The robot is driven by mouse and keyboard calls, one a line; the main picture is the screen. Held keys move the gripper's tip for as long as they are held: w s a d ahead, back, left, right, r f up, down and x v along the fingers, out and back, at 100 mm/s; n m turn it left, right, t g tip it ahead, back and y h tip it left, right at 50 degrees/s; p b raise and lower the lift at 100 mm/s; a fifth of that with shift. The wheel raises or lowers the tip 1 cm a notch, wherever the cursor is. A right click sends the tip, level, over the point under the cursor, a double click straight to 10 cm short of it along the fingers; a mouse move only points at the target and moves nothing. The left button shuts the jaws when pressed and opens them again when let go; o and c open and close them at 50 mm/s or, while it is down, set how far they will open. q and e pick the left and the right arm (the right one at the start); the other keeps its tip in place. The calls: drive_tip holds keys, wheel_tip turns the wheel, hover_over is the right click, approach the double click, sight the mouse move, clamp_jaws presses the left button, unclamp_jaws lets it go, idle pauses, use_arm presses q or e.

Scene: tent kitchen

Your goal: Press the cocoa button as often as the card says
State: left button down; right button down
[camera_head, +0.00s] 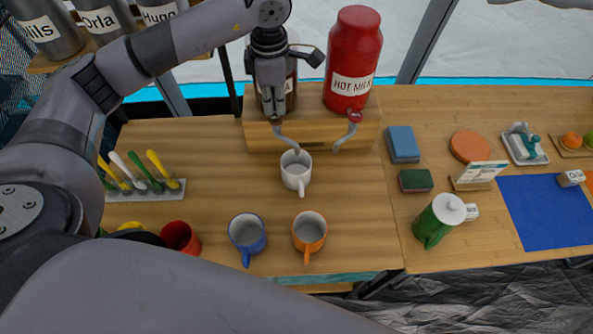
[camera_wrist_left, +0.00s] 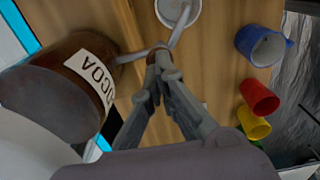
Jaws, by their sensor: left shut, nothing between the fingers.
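The brown cocoa dispenser (camera_head: 291,92) stands on a wooden block, mostly hidden behind my left gripper (camera_head: 274,112). Its COCOA label shows in the left wrist view (camera_wrist_left: 92,72). My left gripper is shut and empty, pointing down, with its fingertips at the dispenser's spout; they also show in the left wrist view (camera_wrist_left: 159,54). The button is largely hidden by the fingertips, and I cannot tell whether they touch it. A white mug (camera_head: 296,176) stands under the spout. A small card (camera_head: 480,171) stands on the right table; its text is too small to read. My right gripper is out of view.
The red hot milk dispenser (camera_head: 353,50) stands close on the right, with its own tap (camera_head: 354,116). A blue mug (camera_head: 247,232), an orange mug (camera_head: 309,230) and a red cup (camera_head: 180,237) stand in front. A spoon rack (camera_head: 150,194) is at the left.

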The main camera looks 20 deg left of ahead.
use_arm(q)
drive_tip(key=shift+r+p, duration=1.4)
drive_tip(key=shift+r, duration=1.6)
